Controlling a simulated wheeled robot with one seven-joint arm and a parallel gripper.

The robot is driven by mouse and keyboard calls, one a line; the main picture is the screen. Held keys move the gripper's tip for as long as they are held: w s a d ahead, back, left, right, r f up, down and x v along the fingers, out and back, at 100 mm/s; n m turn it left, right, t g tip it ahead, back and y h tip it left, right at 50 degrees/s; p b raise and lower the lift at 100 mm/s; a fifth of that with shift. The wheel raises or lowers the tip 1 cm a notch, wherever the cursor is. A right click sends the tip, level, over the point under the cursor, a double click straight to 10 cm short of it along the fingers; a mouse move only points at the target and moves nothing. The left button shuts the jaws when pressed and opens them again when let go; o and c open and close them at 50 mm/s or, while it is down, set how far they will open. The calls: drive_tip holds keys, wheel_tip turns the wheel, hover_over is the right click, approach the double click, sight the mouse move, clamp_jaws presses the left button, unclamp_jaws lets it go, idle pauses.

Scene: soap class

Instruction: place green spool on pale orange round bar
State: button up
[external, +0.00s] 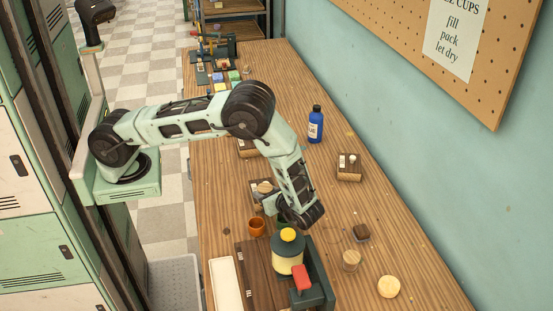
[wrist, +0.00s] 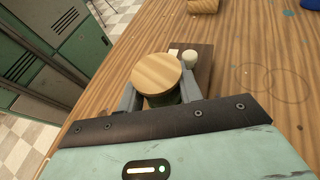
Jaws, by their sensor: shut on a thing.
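The green spool has a round pale wooden top (wrist: 156,74), with a dark green body partly showing below it in the wrist view. My gripper (wrist: 160,94) is shut on the green spool, one grey finger on each side. In the external view my gripper (external: 276,205) is low over the near-middle of the bench, and a wooden top beside it (external: 264,187) appears to be the spool's. The fingers are mostly hidden there. The pale orange round bar (external: 389,286) lies flat at the bench's near right, well apart from my gripper. It is not in the wrist view.
A dark board with a small cream cylinder (wrist: 190,61) is just beyond the spool; contact is unclear.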

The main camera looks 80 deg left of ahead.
drive_tip(key=d+n+g+h, duration=0.1)
drive_tip(key=s+d+f+n+g+h, duration=0.1)
drive_tip(key=n+g, duration=0.1)
drive_tip(key=s+d+n+g+h, duration=0.1)
drive_tip(key=n+g, duration=0.1)
drive_tip(key=shift+f+h, duration=0.35)
drive_tip(key=shift+h, duration=0.05)
drive_tip(key=d+n+g+h, duration=0.1)
drive_tip(key=d+n+h, duration=0.1)
drive_tip(key=d+n+g+h, duration=0.1)
drive_tip(key=d+n+h, duration=0.1)
drive_tip(key=shift+s+r+n+g+h, duration=0.2)
drive_tip(key=shift+n+g+h, duration=0.1)
drive_tip(key=shift+g+h, duration=0.1)
drive_tip(key=w+d+r+n+t+h, duration=0.4)
drive_tip(key=w+d+r+n+h, duration=0.3)
drive_tip(key=d+r+n+h, duration=0.55)
drive_tip(key=n+t+h+b, duration=0.6)
drive_tip(key=n+t+b, duration=0.35)
drive_tip(key=b, duration=0.75)
hover_over(389, 284)
wheel_tip(389, 284, down, 6)
wheel_tip(389, 284, down, 9)
drive_tip(key=shift+w+f, duration=0.1)
